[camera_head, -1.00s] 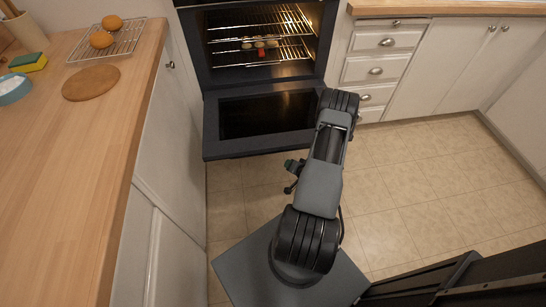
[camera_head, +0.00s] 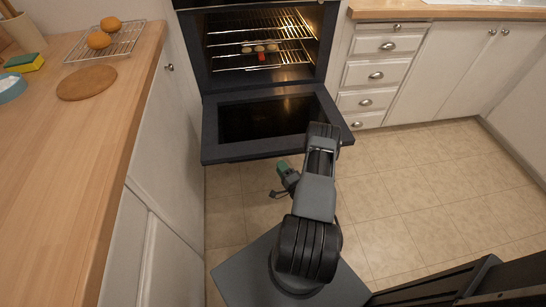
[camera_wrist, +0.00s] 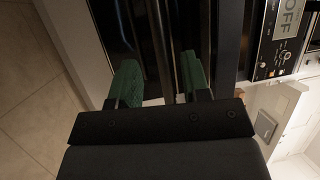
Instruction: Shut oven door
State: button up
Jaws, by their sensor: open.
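The oven door (camera_head: 211,132) is dark with a glass pane and hangs folded down, close to level, in front of the lit oven (camera_head: 262,70). My gripper (camera_head: 280,170) with its green fingertips is below and in front of the door's near edge in the head view. In the wrist view my gripper (camera_wrist: 160,78) has its two green fingers apart, with nothing clearly held between them. Dark glossy panels and long bars lie beyond the fingers there; I cannot tell whether the fingers touch them.
Baked items (camera_head: 261,48) sit on the oven rack. A wooden counter (camera_head: 90,150) runs along the left, with a cutting board (camera_head: 87,84) and a cooling rack (camera_head: 122,40). White drawers (camera_head: 367,73) stand right of the oven. The tiled floor (camera_head: 420,190) at right is clear.

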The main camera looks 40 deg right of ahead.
jog(key=shift+w+d+r, duration=0.1)
jog(key=shift+w+r, duration=0.05)
jog(key=shift+w, duration=1)
jog(key=shift+w+r, duration=0.2)
jog(key=shift+w, duration=0.95)
jog(key=shift+w+d+r, duration=0.1)
jog(key=shift+w+r, duration=0.05)
jog(key=shift+w, duration=1)
grip_shut()
